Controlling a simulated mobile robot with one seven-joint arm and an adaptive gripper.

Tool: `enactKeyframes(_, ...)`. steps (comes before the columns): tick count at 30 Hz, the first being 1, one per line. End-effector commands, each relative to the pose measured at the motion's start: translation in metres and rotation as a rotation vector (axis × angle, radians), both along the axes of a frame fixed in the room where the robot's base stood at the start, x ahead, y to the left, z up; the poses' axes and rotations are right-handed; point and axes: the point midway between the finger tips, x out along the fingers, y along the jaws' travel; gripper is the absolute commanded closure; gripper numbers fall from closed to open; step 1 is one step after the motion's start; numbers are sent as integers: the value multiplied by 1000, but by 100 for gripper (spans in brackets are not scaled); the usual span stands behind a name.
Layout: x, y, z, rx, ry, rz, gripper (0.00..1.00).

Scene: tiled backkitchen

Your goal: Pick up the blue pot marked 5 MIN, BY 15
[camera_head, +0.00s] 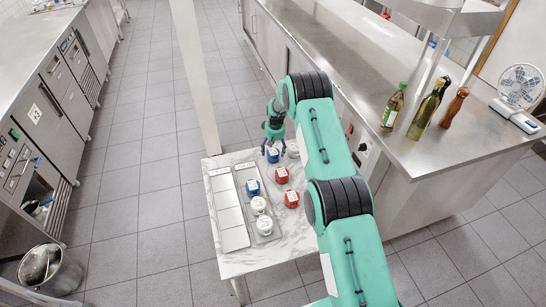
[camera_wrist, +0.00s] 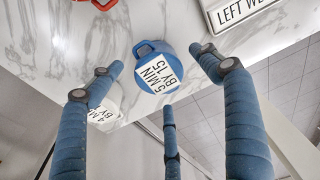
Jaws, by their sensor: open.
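The blue pot (camera_wrist: 157,72) shows in the wrist view with a white label on top reading 5 MIN, BY 15. It stands on the marble-topped table (camera_wrist: 50,40) and also shows in the head view (camera_head: 272,157), at the table's far edge. My gripper (camera_head: 272,141) is directly above it, pointing down. In the wrist view its blue-wrapped fingers are spread open around the pot's outline, with nothing held. Contact with the pot cannot be made out. A second blue pot (camera_head: 252,187) sits in the metal tray (camera_head: 241,177).
A white pot (camera_wrist: 103,110) stands close to the blue one; its label is partly hidden. Red pots (camera_head: 282,176) (camera_head: 291,199) stand right of the tray, and white pots (camera_head: 258,205) (camera_head: 264,226) are in it. A post (camera_head: 195,75) rises behind the table; a steel counter (camera_head: 360,60) is right.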

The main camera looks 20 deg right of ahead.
Motion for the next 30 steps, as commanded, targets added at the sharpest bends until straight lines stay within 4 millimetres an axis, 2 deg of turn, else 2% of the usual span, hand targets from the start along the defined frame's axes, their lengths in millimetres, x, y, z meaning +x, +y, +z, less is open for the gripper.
enactKeyframes(8,0,0,-8,0,1,0,22)
enactKeyframes(21,4,-1,-47,0,0,0,22)
enactKeyframes(30,4,-1,-52,1,0,0,22)
